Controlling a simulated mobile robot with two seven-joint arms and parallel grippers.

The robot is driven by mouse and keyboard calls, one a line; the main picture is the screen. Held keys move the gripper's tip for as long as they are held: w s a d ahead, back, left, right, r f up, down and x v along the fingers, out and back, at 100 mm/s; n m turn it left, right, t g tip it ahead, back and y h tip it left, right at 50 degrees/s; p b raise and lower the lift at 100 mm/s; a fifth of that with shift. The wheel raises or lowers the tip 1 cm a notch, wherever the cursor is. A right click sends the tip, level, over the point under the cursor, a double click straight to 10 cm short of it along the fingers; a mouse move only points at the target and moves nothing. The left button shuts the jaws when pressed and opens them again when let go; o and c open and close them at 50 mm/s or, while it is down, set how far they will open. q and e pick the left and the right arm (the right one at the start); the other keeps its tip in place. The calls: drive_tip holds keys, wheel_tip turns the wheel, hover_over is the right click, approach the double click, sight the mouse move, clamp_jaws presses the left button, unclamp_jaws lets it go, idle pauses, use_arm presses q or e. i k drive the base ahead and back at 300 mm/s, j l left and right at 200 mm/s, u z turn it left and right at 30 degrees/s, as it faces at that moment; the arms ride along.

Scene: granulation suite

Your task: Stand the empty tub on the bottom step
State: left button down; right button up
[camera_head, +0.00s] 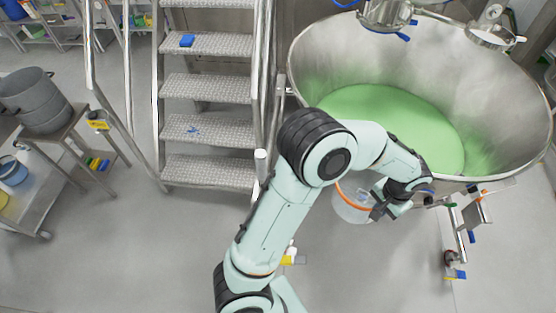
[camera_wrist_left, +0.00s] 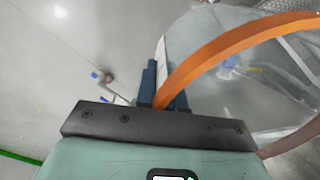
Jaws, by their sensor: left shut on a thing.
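The tub (camera_head: 352,207) is a clear, whitish bucket with an orange handle (camera_head: 350,196). It is below the near rim of the big steel vessel, partly hidden by my arm. My left gripper (camera_head: 377,212) is shut on the handle. In the left wrist view the blue fingers (camera_wrist_left: 165,85) pinch the orange band, and the see-through tub (camera_wrist_left: 262,108) is to their right. I cannot tell whether its base touches the floor. The bottom step (camera_head: 208,172) is a bare patterned metal tread, left of my arm. My right gripper is not in view.
The steel vessel (camera_head: 310,65) holds green material. Handrails (camera_head: 262,90) flank the stairs. A steel pot (camera_head: 38,102) stands left. The floor before the stairs is clear.

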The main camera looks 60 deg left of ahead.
sight(232, 175)
drive_tip(key=k+j+z, duration=0.1)
drive_tip(key=z, duration=0.3)
drive_tip(key=k+j+z, duration=0.1)
drive_tip(key=z, duration=0.3)
drive_tip(key=k+z, duration=0.7)
drive_tip(key=z, duration=0.15)
drive_tip(key=k+z, duration=0.4)
drive_tip(key=k+j+z, duration=0.1)
drive_tip(key=k+z, duration=0.9)
drive_tip(key=k, duration=0.6)
drive_tip(key=u, duration=0.5)
drive_tip(key=k+j+u, duration=0.1)
drive_tip(key=u, duration=0.4)
drive_tip(key=j+u, duration=0.15)
drive_tip(key=u, duration=0.3)
